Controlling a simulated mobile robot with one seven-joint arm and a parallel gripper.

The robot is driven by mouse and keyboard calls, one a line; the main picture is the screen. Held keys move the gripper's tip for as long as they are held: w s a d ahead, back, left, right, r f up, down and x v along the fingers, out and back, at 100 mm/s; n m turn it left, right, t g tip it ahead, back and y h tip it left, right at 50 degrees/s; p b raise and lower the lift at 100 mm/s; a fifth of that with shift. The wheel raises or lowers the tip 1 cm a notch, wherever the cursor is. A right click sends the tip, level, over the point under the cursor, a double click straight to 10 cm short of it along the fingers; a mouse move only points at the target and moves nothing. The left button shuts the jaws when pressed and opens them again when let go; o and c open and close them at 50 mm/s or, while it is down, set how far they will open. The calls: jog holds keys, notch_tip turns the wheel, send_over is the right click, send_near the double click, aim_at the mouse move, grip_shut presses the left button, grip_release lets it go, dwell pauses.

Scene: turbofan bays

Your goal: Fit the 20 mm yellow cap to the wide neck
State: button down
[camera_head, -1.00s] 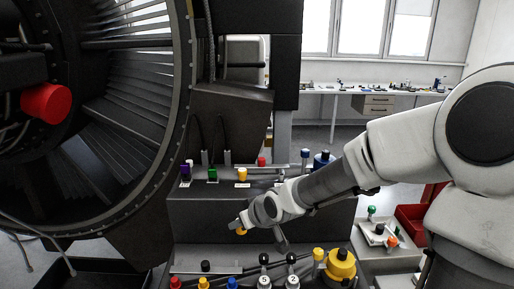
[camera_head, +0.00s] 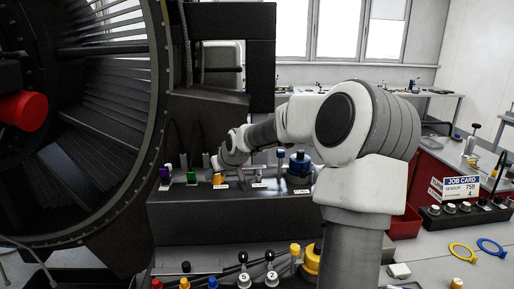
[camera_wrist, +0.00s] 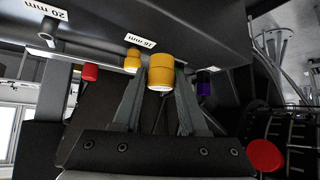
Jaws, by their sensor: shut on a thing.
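In the wrist view my gripper (camera_wrist: 160,85) is shut on a yellow cap (camera_wrist: 160,66), held between its fingertips. A second yellow cap (camera_wrist: 132,58) sits beyond it by a label reading 26 mm (camera_wrist: 140,41). A bare metal neck (camera_wrist: 47,30) stands uncapped beside the 20 mm label (camera_wrist: 47,11), to the left of the held cap and apart from it. In the head view my gripper (camera_head: 219,172) is over the ledge near a yellow cap (camera_head: 218,180); whether that is the held one I cannot tell.
Purple (camera_head: 164,172) and green (camera_head: 191,176) caps stand left on the dark ledge (camera_head: 230,215); a large blue cap (camera_head: 300,164) stands right. A red cap (camera_wrist: 90,71) shows in the wrist view. The fan casing (camera_head: 158,120) is close at left. Several caps sit on the front bench.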

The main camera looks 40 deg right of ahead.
jog(key=d+r+m+h, duration=0.2)
jog(key=d+r, duration=0.2)
jog(key=d, duration=1.2)
jog(key=shift+w+d+r+m+g, duration=0.2)
jog(key=shift+w+m+g, duration=0.1)
jog(key=b, duration=0.4)
send_over(259, 176)
jog(key=shift+w+d+f, duration=0.1)
jog(key=shift+f, duration=1.25)
jog(key=shift+w+d+f, duration=0.1)
jog(key=shift+f, duration=1.2)
jog(key=shift+f+b, duration=1.4)
jog(key=shift+b, duration=0.2)
jog(key=shift+a+r, duration=0.1)
jog(key=shift+r+p, duration=2.05)
jog(key=shift+r, duration=0.9)
